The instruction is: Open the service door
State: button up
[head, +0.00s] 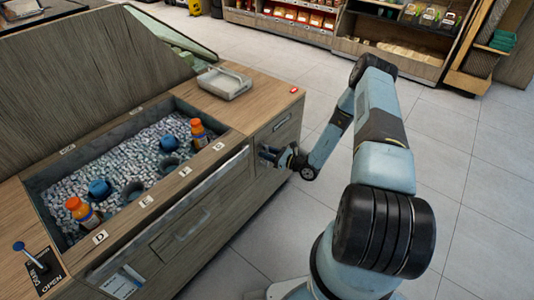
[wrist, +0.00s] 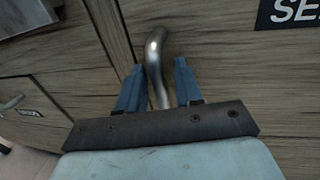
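The wood-grain door panel (wrist: 225,70) carries a dark label (wrist: 290,12) whose visible letters read "SE". A bent metal handle (wrist: 155,62) stands out from the panel. My gripper (wrist: 160,68) has one blue finger on each side of this handle. The fingers are apart, with a small gap visible on both sides of the handle, so it does not look clamped. In the head view my gripper (head: 263,153) is at the right end of the counter front, close to the panel. The arm and gripper partly cover that area. The panel looks closed.
The wooden counter (head: 232,108) has a sunken bin of ice (head: 140,150) with orange-capped bottles. A grey tray (head: 223,83) sits on top. Another front panel with a handle (head: 192,225) is further left. Tiled floor (head: 465,190) is open to the right; shelves stand behind.

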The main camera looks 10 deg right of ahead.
grip_shut()
dwell(0.3)
dwell(0.3)
